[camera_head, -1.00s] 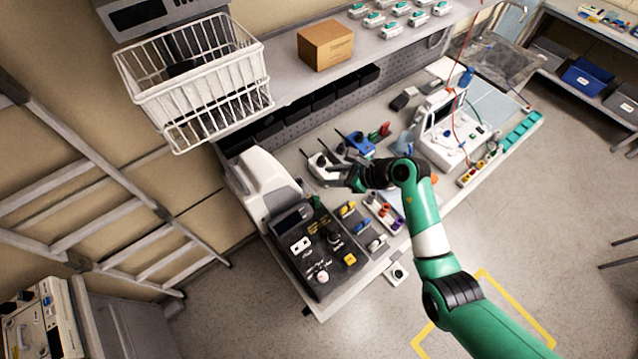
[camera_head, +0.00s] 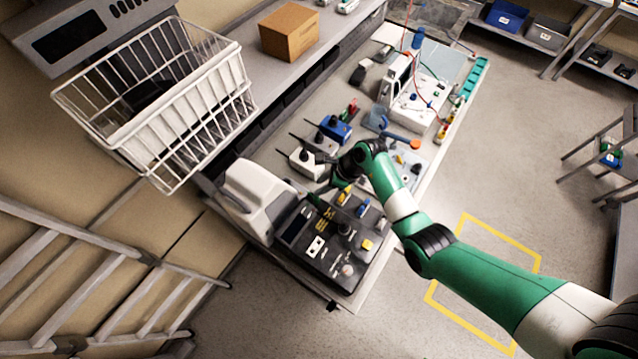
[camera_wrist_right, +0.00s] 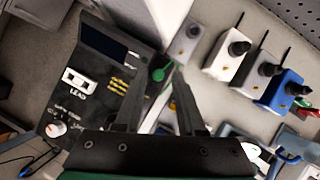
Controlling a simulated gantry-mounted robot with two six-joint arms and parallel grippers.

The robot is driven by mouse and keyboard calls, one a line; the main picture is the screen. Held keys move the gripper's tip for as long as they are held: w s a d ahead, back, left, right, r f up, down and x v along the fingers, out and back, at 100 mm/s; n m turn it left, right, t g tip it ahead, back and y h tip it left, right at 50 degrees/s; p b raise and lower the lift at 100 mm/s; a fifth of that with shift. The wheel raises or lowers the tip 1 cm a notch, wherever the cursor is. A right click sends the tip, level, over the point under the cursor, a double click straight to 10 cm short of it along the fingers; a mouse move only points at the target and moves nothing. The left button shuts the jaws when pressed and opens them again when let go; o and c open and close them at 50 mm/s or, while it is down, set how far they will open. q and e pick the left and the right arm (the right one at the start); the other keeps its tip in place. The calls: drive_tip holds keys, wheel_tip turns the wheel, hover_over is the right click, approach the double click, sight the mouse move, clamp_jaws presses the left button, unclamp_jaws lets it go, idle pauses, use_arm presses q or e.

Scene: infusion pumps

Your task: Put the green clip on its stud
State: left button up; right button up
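A small green piece, probably the green clip (camera_head: 315,201), is at the back edge of the dark control panel (camera_head: 322,249). In the right wrist view the green clip (camera_wrist_right: 157,74) shows in the gap between my fingertips, by the panel's edge; I cannot tell if they touch it. My right gripper (camera_wrist_right: 159,68) is open, its two dark fingers apart. In the head view the right gripper (camera_head: 335,186) is low over the bench, close behind the panel, and small. I cannot make out which part is the stud. My left gripper is not in view.
A white-grey device (camera_head: 254,200) stands left of the panel. White (camera_head: 305,162) and blue (camera_head: 335,128) clamp units with dark knobs stand behind the gripper. A wire basket (camera_head: 165,105) and cardboard box (camera_head: 289,32) sit above the bench. Open floor lies to the right.

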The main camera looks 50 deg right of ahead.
wheel_tip(320, 180, down, 6)
drive_tip(key=b, duration=0.4)
drive_tip(key=shift+r, duration=0.1)
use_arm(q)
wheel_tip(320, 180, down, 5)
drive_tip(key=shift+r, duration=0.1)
use_arm(e)
clamp_jaws()
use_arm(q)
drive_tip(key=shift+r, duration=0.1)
use_arm(e)
drive_tip(key=shift+r, duration=0.1)
use_arm(q)
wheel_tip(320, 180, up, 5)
drive_tip(key=p, duration=0.5)
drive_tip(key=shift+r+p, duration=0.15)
drive_tip(key=shift+p, duration=0.2)
use_arm(e)
wheel_tip(320, 180, up, 5)
drive_tip(key=shift+f, duration=0.1)
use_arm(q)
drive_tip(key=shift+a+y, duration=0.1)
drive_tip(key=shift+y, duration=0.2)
